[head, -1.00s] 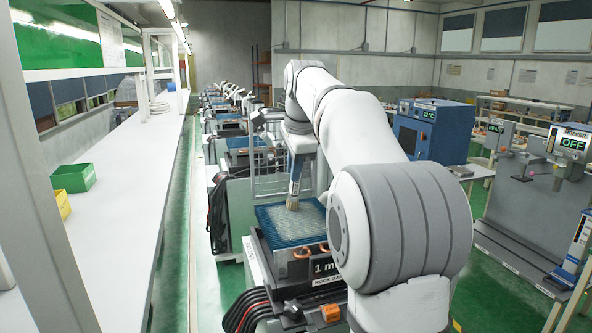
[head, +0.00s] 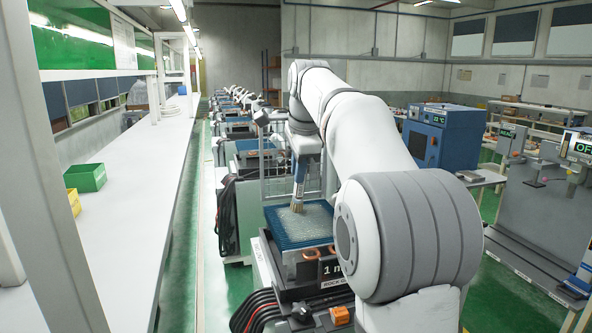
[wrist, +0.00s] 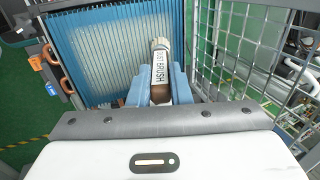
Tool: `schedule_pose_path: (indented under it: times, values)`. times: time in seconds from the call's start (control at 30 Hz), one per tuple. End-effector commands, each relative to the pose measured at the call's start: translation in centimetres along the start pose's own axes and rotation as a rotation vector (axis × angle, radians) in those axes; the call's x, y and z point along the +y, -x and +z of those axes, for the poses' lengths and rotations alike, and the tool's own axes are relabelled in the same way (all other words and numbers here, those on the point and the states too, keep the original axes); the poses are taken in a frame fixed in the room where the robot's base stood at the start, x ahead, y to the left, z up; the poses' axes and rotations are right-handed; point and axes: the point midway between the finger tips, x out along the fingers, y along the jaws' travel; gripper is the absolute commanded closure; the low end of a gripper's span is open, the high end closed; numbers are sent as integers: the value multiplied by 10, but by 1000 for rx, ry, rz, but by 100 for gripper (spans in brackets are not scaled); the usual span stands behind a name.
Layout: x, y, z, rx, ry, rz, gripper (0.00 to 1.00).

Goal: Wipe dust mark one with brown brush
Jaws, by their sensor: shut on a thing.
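My gripper (head: 303,160) is shut on the dust brush (head: 299,188), which hangs bristles down and leans slightly. In the wrist view my gripper (wrist: 154,90) has its blue fingers on either side of the brush (wrist: 159,68), whose label reads "DUST BRUSH". The brown bristles are over the ribbed blue panel (head: 283,238), at or just above its surface; I cannot tell if they touch. A pale dusty patch (wrist: 105,45) covers the middle of the panel in the wrist view.
A wire mesh guard (wrist: 240,45) stands right beside the panel. Copper pipe ends (head: 310,253) stick out at its front. A long white bench (head: 150,170) with a green bin (head: 86,177) runs along the left. A blue box (head: 440,135) stands at the right.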

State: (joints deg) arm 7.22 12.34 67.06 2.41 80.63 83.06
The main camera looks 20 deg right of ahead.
Motion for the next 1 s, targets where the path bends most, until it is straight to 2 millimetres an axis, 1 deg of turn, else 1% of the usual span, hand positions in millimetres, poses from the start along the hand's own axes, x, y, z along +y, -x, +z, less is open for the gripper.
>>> schedule_pose_path:
  times: [0.03, 0.13, 0.43, 0.7, 1.0]
  values:
    - [6, 0, 0, 0, 0, -1, 100]
    - [13, 2, 0, 0, 0, 0, 100]
    - [24, 7, 0, 0, 0, 1, 100]
    - [47, 14, 0, 0, 1, 0, 100]
    - [58, 18, 0, -1, 1, 2, 100]
